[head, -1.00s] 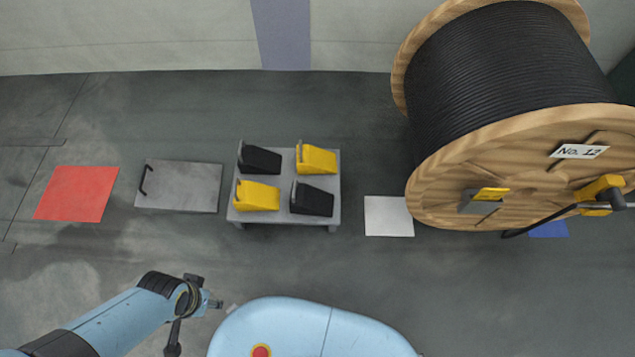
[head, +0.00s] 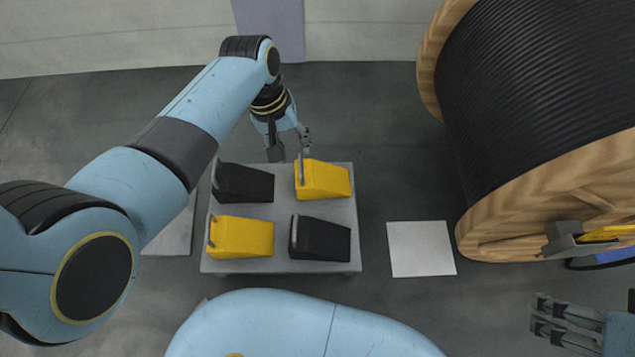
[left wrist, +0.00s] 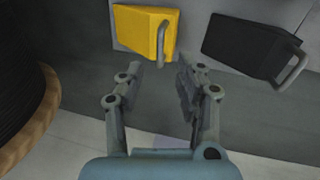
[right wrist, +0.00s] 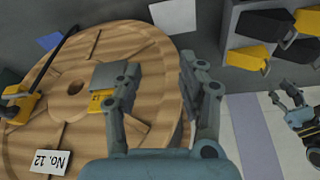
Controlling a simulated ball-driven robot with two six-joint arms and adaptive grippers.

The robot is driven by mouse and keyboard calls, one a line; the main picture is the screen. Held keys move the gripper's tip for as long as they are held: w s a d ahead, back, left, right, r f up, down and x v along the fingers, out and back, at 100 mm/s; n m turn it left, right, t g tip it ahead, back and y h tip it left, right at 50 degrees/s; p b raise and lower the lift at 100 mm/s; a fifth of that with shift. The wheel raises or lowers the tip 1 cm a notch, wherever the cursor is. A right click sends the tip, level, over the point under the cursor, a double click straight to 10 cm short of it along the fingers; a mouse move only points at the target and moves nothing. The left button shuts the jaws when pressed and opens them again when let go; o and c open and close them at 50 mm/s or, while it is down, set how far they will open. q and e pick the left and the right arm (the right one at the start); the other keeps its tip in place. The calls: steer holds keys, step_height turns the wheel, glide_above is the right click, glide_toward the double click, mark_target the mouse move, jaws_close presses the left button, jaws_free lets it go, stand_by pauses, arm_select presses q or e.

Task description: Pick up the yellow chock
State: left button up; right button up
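Two yellow chocks with grey handles stand on a low grey table (head: 282,209): one at the back right (head: 322,179), one at the front left (head: 241,237). My left gripper (head: 289,150) is at the table's back edge, close behind the back-right yellow chock. In the left wrist view, this gripper (left wrist: 160,72) is open and empty, with a yellow chock (left wrist: 140,30) and its handle just beyond the fingertips, apart from them. My right gripper (head: 545,322) is at the lower right, away from the table; in the right wrist view (right wrist: 158,70) it is open and empty.
Two black chocks, back left (head: 245,183) and front right (head: 320,238), share the table. A large wooden reel (head: 560,190) of black cable stands at the right, with a grey and yellow block (head: 572,240) on its face. A white floor square (head: 421,249) lies between table and reel.

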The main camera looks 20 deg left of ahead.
mark_target(300, 164)
arm_select(q)
steer(key=shift+d+f+b, duration=0.15)
steer(key=shift+f+b, duration=0.2)
steer(key=shift+f, duration=0.55)
steer(key=shift+w+d+f+b, duration=0.1)
steer(key=shift+d+f+b, duration=0.1)
steer(key=shift+f+b, duration=0.9)
steer(key=shift+d+f+b, duration=0.1)
steer(key=shift+f+b, duration=0.4)
steer(key=shift+f, duration=0.15)
steer(key=shift+w+d+f+b, duration=0.1)
steer(key=shift+f+b, duration=0.3)
steer(key=shift+f, duration=0.25)
arm_select(e)
step_height(300, 164, down, 7)
steer(key=w+t, duration=0.1)
steer(key=t, duration=0.5)
steer(key=shift+w+a+t, duration=0.2)
steer(key=shift+w+t, duration=0.05)
steer(key=shift+t, duration=0.05)
arm_select(q)
steer(key=shift+w, duration=0.1)
arm_select(e)
steer(key=shift+r, duration=0.1)
arm_select(q)
jaws_close()
